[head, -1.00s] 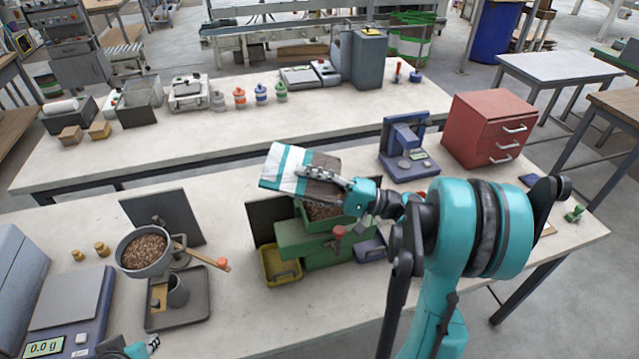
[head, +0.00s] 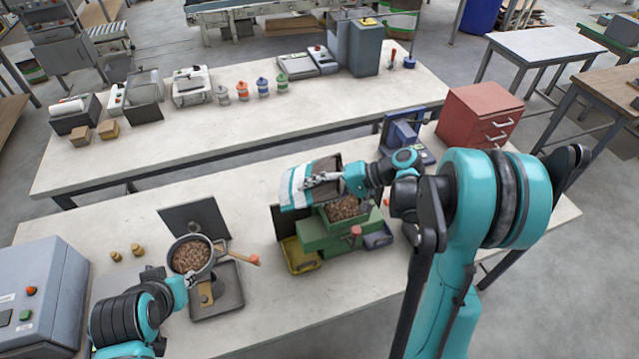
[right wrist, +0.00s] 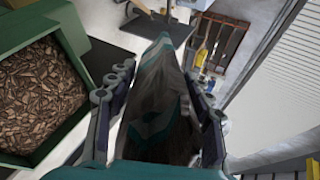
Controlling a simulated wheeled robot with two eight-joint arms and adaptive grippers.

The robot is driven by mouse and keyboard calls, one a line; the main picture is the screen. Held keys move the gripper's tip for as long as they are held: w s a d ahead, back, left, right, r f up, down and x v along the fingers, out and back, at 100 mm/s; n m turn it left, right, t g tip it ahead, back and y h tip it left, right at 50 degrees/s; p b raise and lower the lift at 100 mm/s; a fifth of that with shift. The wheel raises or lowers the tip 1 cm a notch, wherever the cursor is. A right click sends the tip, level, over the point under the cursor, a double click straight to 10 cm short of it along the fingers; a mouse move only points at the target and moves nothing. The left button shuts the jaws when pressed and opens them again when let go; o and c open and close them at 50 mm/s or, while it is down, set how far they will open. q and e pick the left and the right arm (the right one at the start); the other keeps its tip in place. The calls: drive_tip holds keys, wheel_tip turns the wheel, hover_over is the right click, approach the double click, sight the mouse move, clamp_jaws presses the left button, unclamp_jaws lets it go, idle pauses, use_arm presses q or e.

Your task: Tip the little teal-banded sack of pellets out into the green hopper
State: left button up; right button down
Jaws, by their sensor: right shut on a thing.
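The sack (head: 296,187), white with teal bands and a dark brown part, is held tilted nearly on its side above the green hopper (head: 318,236). My right gripper (head: 322,179) is shut on it. In the right wrist view the sack (right wrist: 158,95) lies between the two fingers, its far end narrowing. The hopper (right wrist: 75,50) stands to its left there, with brown pellets inside. No falling pellets can be made out. My left gripper (head: 180,287) is beside a round pan of pellets (head: 190,256); its fingers are too unclear to judge.
A yellow bin (head: 298,256) and a blue bin (head: 380,237) flank the hopper's base. A dark tray (head: 216,290) lies by the pan. A blue device (head: 402,137) and red drawers (head: 478,112) stand at the right. The front bench between tray and hopper is mostly clear.

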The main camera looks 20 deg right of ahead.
drive_tip(key=r+h+p, duration=0.1)
drive_tip(key=p, duration=0.1)
drive_tip(key=a+r+g+h+p, duration=0.1)
drive_tip(key=h+p, duration=0.1)
drive_tip(key=p, duration=0.1)
drive_tip(key=a+g+h+p, duration=0.1)
drive_tip(key=h+p, duration=0.1)
drive_tip(key=shift+w+a+r, duration=0.15)
drive_tip(key=shift+w+r, duration=0.25)
drive_tip(key=h, duration=0.1)
drive_tip(key=h+p, duration=0.1)
drive_tip(key=shift+w+a+g+h, duration=0.1)
drive_tip(key=shift+a+g+h, duration=0.2)
drive_tip(key=shift+g+h, duration=0.1)
drive_tip(key=shift+w+a+g+h+p, duration=0.1)
drive_tip(key=shift+g+h+p, duration=0.35)
drive_tip(key=shift+h, duration=0.65)
